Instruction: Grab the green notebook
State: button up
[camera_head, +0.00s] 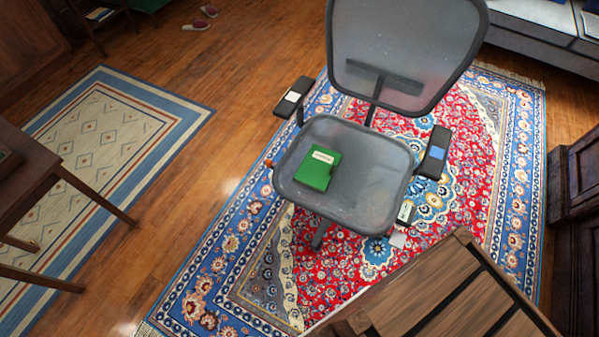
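The green notebook (315,173) lies flat on the grey mesh seat of an office chair (358,197), left of the seat's middle. It has a small pale label near its top edge. Nothing lies on top of it. My gripper does not show in this view.
The chair's backrest (400,50) and two armrests (434,153) stand around the seat. The chair is on a red and blue patterned rug (260,237). Wooden furniture (450,303) is at the front right, and a wooden table (35,178) at the left. Bare floor (170,245) lies between the rugs.

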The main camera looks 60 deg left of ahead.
aim_at(317, 170)
jog(key=u, duration=1.95)
jog(key=i+l+u, duration=0.1)
jog(key=l, duration=0.2)
jog(key=i+l+u, duration=0.1)
jog(key=l, duration=0.15)
